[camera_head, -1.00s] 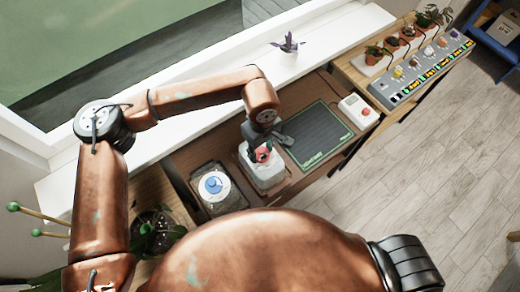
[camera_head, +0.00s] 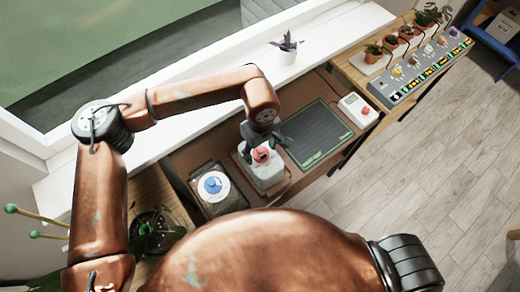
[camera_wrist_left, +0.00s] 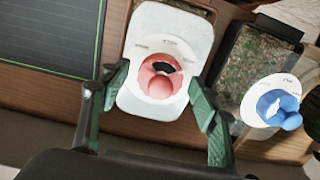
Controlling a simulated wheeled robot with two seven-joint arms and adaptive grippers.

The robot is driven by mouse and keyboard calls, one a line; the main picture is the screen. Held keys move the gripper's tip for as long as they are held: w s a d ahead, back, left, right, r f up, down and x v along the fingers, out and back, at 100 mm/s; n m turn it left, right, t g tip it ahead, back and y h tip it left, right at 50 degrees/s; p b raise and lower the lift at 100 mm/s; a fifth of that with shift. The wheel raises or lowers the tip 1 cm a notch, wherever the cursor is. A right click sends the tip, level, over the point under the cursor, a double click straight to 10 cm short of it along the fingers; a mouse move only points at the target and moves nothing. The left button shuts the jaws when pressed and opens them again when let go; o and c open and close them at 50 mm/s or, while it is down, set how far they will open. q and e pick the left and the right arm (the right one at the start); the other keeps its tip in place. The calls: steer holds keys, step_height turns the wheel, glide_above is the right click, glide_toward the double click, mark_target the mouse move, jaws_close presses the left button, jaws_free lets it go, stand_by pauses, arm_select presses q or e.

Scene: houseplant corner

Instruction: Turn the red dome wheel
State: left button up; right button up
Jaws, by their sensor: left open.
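The red dome wheel (camera_head: 262,154) sits on a pale box with a light top plate (camera_head: 268,175) on the brown bench. In the left wrist view the red wheel (camera_wrist_left: 162,76) shows a dark opening in its middle, on a white plate (camera_wrist_left: 150,28) with small lettering. My left gripper (camera_head: 265,140) is over the far side of the wheel in the head view. In the wrist view its two green-grey fingers (camera_wrist_left: 159,95) are spread wide, one on each side of the wheel, with nothing between them gripped. My right gripper is not in view.
A blue wheel on a white disc (camera_head: 212,186) stands to the left of the red one. A dark green-edged mat (camera_head: 320,134) lies to the right, with a white box with a red knob (camera_head: 358,110) beyond. A potted purple plant (camera_head: 288,48) stands on the sill.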

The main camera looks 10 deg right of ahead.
arm_select(q)
step_height(320, 180, up, 12)
stand_by(0.6)
stand_by(0.4)
